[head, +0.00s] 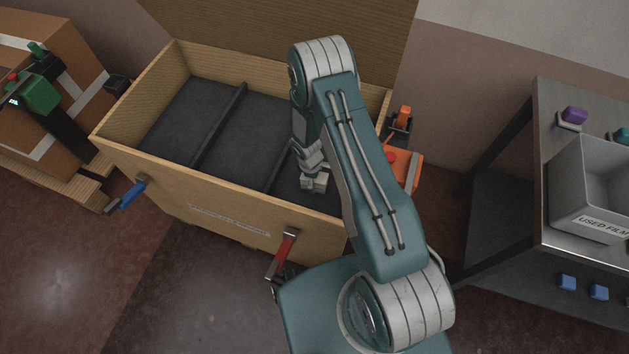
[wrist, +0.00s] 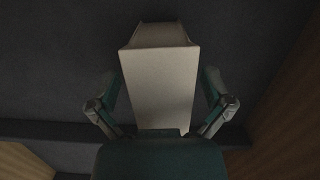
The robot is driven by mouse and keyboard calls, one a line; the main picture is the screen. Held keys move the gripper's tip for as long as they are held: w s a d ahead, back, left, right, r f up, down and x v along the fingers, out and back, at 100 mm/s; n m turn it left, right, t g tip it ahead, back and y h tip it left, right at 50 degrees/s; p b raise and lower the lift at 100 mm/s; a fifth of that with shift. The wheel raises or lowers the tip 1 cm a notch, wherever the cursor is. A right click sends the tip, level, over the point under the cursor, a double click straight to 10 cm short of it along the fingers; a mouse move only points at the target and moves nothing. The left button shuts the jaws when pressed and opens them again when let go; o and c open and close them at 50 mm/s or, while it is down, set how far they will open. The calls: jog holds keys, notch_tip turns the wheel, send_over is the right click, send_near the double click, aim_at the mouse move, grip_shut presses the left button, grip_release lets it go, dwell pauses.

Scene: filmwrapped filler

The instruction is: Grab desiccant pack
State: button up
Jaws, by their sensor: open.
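The desiccant pack (wrist: 160,82) is a pale beige, box-like pack with a folded end. It lies on the dark lining of the wooden crate (head: 222,203) and fills the middle of the wrist view. In the head view the pack (head: 314,184) shows small, in the right-hand section near the front wall. My gripper (wrist: 161,108) is open, with one finger on each side of the pack. In the head view my gripper (head: 312,163) reaches down into the crate, partly hidden by my arm. Whether the fingers touch the pack I cannot tell.
Dark dividers (head: 219,126) split the crate floor; the left and middle sections look empty. A red latch (head: 284,248) and a blue latch (head: 128,196) are on the crate's outside. A metal table (head: 550,225) with a grey bin (head: 570,195) stands right; a cardboard box (head: 62,45) stands left.

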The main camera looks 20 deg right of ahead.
jog(key=shift+a+f, duration=0.15)
jog(key=shift+a, duration=0.05)
jog(key=shift+d, duration=0.1)
jog(key=c, duration=1.3)
